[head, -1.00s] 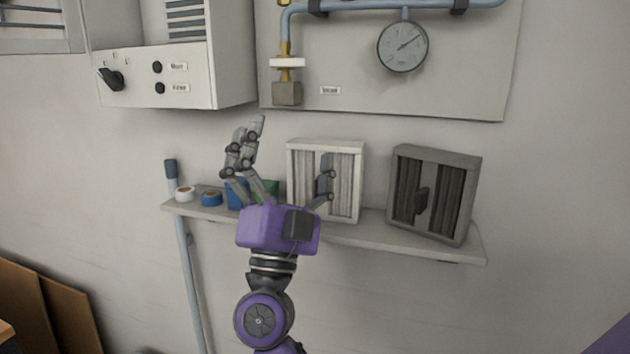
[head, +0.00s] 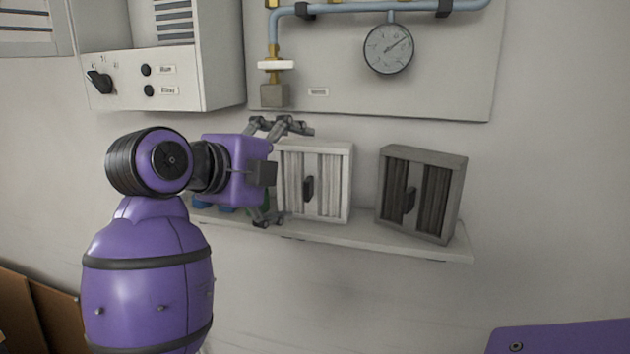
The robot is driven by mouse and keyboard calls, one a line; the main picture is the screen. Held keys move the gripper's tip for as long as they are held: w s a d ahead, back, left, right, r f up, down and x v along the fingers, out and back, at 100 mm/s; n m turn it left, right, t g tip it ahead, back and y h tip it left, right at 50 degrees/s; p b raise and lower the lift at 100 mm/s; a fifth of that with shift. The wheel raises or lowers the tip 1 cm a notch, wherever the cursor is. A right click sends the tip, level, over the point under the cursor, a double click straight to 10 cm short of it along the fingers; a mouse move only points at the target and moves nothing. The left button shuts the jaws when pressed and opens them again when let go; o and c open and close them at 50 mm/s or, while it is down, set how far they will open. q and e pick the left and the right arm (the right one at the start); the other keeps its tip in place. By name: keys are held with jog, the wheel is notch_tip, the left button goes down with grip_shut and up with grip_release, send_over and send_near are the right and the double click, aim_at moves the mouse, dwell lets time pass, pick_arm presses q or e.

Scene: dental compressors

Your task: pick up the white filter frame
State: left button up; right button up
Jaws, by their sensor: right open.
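The white filter frame (head: 343,184) stands upright on the wall shelf, with pleated panels and a dark handle in its middle. My right gripper (head: 293,174) is open at the frame's left side, its fingers pointing right. The upper finger is at the height of the frame's top left corner, and the lower finger is near its bottom left corner by the shelf. The gripper hides part of the frame's left edge. I cannot tell whether the fingers touch it. My left gripper is not in view.
A dark grey filter frame (head: 420,195) stands to the right on the same shelf (head: 380,241), with a gap between the frames. Blue and green items (head: 228,208) are partly hidden behind my right gripper. A gauge (head: 388,49) and a control box (head: 150,80) hang above.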

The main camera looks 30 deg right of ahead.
aim_at(311, 172)
jog(key=x, duration=0.4)
jog(key=shift+w+d+r, duration=0.1)
jog(key=shift+w+d, duration=0.05)
jog(key=shift+d, duration=0.25)
jog(key=shift+a, duration=0.1)
jog(key=c, duration=1.2)
jog(key=shift+r, duration=0.1)
